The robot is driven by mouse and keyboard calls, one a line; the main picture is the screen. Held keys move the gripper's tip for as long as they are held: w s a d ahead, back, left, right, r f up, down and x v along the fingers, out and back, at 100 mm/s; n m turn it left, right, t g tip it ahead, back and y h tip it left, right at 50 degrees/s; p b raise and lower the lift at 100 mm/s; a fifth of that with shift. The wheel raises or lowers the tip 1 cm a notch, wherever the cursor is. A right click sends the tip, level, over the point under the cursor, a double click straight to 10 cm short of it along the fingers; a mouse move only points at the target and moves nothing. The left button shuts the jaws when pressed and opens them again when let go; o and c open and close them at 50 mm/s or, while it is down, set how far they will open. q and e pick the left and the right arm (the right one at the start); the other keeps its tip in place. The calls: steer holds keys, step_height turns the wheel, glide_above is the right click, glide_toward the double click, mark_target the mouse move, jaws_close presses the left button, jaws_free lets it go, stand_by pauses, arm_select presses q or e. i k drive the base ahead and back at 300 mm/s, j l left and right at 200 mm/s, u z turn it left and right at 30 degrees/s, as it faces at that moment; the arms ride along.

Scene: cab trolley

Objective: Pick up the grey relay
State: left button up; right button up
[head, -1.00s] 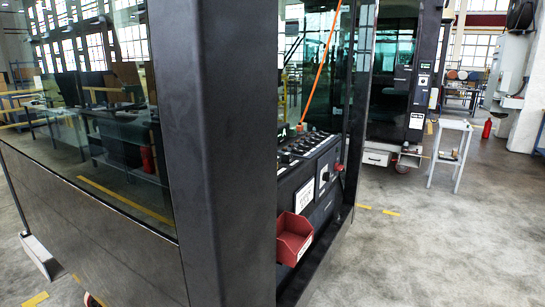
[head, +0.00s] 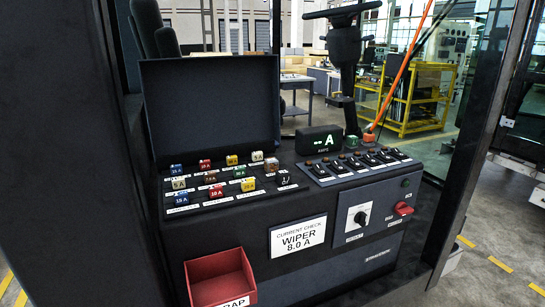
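In the head view a small greyish-brown block (head: 271,165) sits upright at the right end of the fuse panel (head: 230,203). It is the likeliest grey relay, but it is too small to be sure. A small dark part with a light top (head: 284,178) sits just in front and to the right of it. Neither of my grippers is in view.
Several coloured fuses, such as a yellow one (head: 248,184), stand left of the block. An open black lid (head: 211,108) rises behind. A display (head: 319,140) and a switch row (head: 355,163) lie right. A red bin (head: 220,278) hangs in front; a dark pillar (head: 482,120) stands right.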

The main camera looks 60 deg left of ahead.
mark_target(271, 165)
steer(key=i+u, duration=0.4)
steer(key=i+l+u, duration=0.1)
steer(key=u, duration=0.25)
steer(key=i+l+u, duration=0.2)
steer(key=i+u, duration=0.3)
steer(key=u, duration=0.3)
steer(key=i+l+u, duration=0.1)
steer(key=u, duration=0.3)
steer(key=i+l+u, duration=0.1)
steer(key=u, duration=0.35)
steer(key=l+u, duration=0.15)
steer(key=u, duration=0.25)
steer(key=i+l+u, duration=0.1)
steer(key=u, duration=0.3)
